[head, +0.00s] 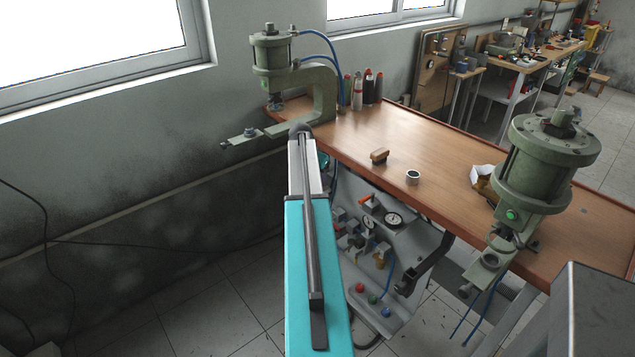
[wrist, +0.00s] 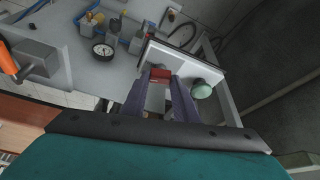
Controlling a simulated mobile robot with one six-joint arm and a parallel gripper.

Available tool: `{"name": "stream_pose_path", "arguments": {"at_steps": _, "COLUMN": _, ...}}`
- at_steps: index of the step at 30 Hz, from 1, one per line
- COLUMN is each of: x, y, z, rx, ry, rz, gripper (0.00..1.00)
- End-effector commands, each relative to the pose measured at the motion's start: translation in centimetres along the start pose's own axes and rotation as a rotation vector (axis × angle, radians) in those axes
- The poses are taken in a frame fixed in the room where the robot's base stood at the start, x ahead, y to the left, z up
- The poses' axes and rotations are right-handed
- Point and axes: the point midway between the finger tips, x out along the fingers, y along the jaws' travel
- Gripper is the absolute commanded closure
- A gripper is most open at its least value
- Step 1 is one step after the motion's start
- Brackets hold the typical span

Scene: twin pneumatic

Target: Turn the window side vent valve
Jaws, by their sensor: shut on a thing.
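In the wrist view my gripper (wrist: 160,82) reaches in from below with its two dark purple fingers. It is shut on a small red handle (wrist: 160,72), which I take to be the window side vent valve. The handle sits between the fingertips, against a pale plate edge. The valve body behind it is mostly hidden by the fingers. In the head view my teal arm covers that side of the pneumatic panel (head: 392,243), so neither gripper nor red handle shows there.
An orange lever (head: 367,200) and gauges (head: 393,219) are on the panel under the wooden bench (head: 440,165). A round pale green knob (wrist: 201,88) is close right of the fingers. Two green presses (head: 268,55) (head: 545,160) stand at the bench.

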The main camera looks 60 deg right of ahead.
Motion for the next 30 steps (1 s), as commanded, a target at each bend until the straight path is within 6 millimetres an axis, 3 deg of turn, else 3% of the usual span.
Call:
{"name": "stream_pose_path", "arguments": {"at_steps": 12, "x": 0.11, "y": -0.68, "z": 0.42, "rx": 0.221, "ry": -0.01, "rz": 0.087, "gripper": 0.96}}
{"name": "stream_pose_path", "arguments": {"at_steps": 30, "x": -0.02, "y": -0.64, "z": 0.36, "rx": 0.272, "ry": -0.008, "rz": 0.107, "gripper": 0.96}}
